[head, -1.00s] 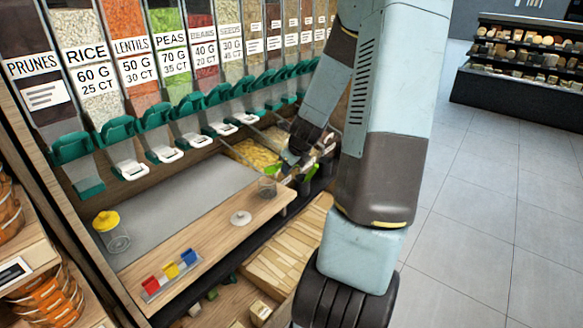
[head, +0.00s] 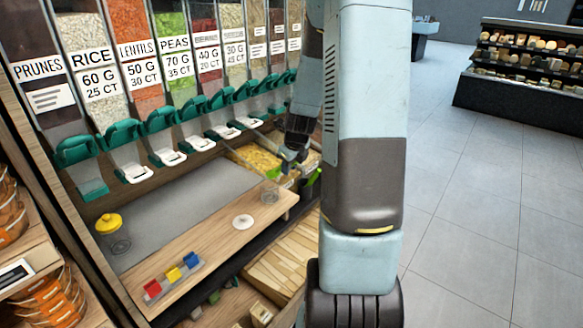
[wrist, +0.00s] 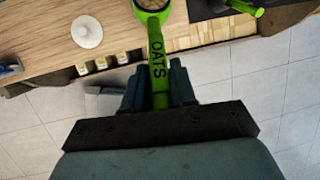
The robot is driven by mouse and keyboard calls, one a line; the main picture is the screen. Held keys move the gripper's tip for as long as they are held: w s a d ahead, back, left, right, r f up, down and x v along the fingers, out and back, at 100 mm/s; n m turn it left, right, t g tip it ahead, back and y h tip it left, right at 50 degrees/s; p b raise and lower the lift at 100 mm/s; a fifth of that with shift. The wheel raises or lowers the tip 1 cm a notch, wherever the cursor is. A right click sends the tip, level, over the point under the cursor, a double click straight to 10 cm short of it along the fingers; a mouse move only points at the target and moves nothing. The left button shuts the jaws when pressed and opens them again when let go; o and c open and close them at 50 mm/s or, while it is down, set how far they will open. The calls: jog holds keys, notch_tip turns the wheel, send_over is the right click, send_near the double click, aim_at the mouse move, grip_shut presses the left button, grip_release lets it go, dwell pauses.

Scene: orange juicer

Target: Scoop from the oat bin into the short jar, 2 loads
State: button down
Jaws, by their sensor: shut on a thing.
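My gripper (wrist: 155,88) is shut on the green handle of a scoop marked OATS (wrist: 157,62). The scoop points away from me, and its bowl is cut off by the top edge of the wrist view. Something pale shows inside the bowl. In the head view my gripper (head: 291,164) is beside the bins, behind and right of the short clear jar (head: 269,192). The jar stands at the right end of the wooden counter and looks empty. A bin with yellow contents (head: 259,158) is behind it. I cannot tell which bin holds oats.
A white round lid (head: 243,221) lies left of the jar. Dispensers with green spouts (head: 160,120) line the back. Another green handle (wrist: 245,7) shows upper right.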

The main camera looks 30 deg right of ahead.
jog(key=shift+w+r, duration=0.15)
jog(key=shift+w, duration=0.05)
jog(key=shift+w+r+g, duration=0.1)
jog(key=shift+g, duration=0.2)
jog(key=shift+w+a+r+g+h, duration=0.15)
jog(key=shift+w+r+g, duration=0.2)
jog(key=shift+w+g, duration=0.35)
jog(key=shift+w+a+r+g+h, duration=0.1)
jog(key=shift+w+r+g, duration=0.2)
jog(key=shift+w+g, duration=0.45)
jog(key=shift+w+a+r+g+h, duration=0.15)
jog(key=shift+w+r+g, duration=0.2)
jog(key=shift+w+g, duration=0.35)
jog(key=shift+w+a+r+g, duration=0.1)
jog(key=shift+w+r+g, duration=0.5)
jog(key=shift+w+g, duration=0.4)
jog(key=shift+s+d+r, duration=0.2)
jog(key=shift+s+r, duration=0.3)
jog(key=shift+r, duration=0.35)
jog(key=shift+s+d+r, duration=0.15)
jog(key=shift+s+r, duration=0.3)
jog(key=shift+r, duration=0.35)
jog(key=shift+s+d+r, duration=0.2)
jog(key=shift+s+r, duration=0.3)
jog(key=shift+r, duration=0.35)
